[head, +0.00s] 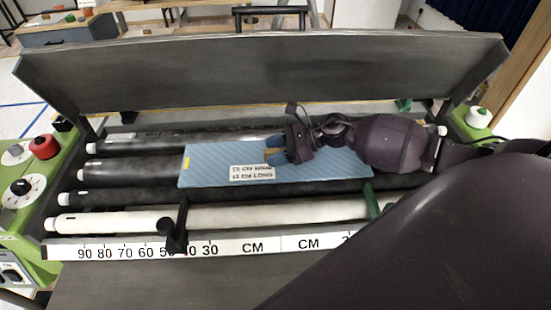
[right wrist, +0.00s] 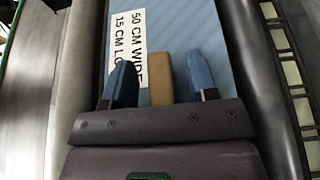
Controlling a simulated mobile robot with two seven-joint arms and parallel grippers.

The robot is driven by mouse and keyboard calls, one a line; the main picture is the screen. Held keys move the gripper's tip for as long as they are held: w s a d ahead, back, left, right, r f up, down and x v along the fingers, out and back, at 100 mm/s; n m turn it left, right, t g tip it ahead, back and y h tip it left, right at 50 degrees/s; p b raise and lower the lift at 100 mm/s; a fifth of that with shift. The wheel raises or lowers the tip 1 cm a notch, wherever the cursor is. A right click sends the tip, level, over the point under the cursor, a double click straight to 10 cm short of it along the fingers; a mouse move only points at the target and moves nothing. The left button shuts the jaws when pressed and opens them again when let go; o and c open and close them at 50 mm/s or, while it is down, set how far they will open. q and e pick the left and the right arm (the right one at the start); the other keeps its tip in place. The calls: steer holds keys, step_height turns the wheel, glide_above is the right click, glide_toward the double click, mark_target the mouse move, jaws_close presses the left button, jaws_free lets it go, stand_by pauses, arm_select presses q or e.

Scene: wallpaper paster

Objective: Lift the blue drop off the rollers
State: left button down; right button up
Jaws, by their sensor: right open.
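The blue drop (head: 215,167) is a flat, light blue striped sheet lying across the dark rollers, with a white printed label. It fills much of the right wrist view (right wrist: 193,25), its label (right wrist: 127,45) left of the fingers. My right gripper (head: 287,150) is over the drop near the label, its blue fingers open. In the right wrist view a tan block (right wrist: 160,78) shows between the fingers (right wrist: 159,72), with a gap on its right; I cannot tell whether they touch it. My left gripper is not in view.
A grey raised cover (head: 250,80) stands behind the rollers (head: 130,168). A white roller (head: 120,221) and a CM ruler (head: 230,247) run along the front, with a black upright lever (head: 175,230). Green end housings with knobs (head: 44,147) stand at both sides.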

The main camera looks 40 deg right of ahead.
steer(key=shift+c, duration=0.3)
jaws_close()
steer(key=shift+r, duration=0.1)
